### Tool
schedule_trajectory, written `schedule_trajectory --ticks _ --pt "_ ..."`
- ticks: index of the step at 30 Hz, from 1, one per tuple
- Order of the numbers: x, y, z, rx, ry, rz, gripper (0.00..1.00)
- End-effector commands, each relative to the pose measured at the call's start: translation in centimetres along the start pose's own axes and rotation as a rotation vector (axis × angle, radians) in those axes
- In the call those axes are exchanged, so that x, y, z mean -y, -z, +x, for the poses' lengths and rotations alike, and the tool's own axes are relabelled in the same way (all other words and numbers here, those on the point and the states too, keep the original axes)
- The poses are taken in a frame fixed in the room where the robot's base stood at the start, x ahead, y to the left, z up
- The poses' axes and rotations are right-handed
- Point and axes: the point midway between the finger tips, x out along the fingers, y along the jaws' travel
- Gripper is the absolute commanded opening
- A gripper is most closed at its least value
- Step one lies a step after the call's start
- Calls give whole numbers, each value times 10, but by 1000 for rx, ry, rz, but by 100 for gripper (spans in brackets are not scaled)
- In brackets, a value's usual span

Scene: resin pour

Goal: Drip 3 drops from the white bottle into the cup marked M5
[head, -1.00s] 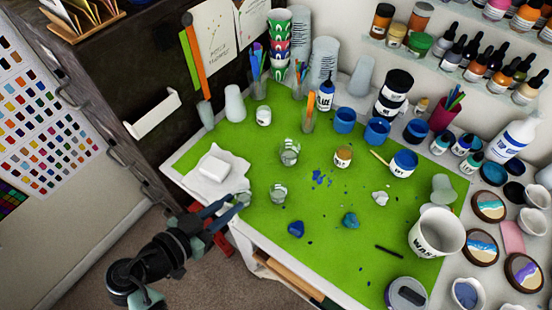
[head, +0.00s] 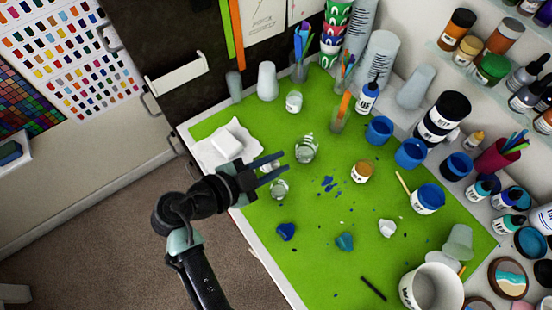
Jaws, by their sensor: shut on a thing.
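My gripper (head: 276,169) is over the left edge of the green mat (head: 310,255), with its fingers pointing right. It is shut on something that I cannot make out. A small clear cup (head: 279,189) stands just below the fingertips, and a larger clear cup (head: 306,149) stands beyond them. No M5 mark is legible on either cup. I cannot tell which is the task's white bottle.
A white block (head: 227,144) lies on a white sheet at the mat's left. An amber jar (head: 361,172), blue cups (head: 379,130) and a large white cup (head: 430,288) stand to the right. Coloured lumps (head: 286,232) lie near the front. Bare green mat lies between them.

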Motion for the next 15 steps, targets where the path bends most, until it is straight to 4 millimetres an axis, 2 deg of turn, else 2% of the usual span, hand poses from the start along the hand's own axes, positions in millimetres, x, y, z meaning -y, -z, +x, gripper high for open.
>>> schedule_trajectory --ticks 1,9,15 --pt "-5 -4 2 12 30 63 0" --pt "-9 -23 11 75 189 416 0" --pt "-10 -29 15 96 244 547 0"
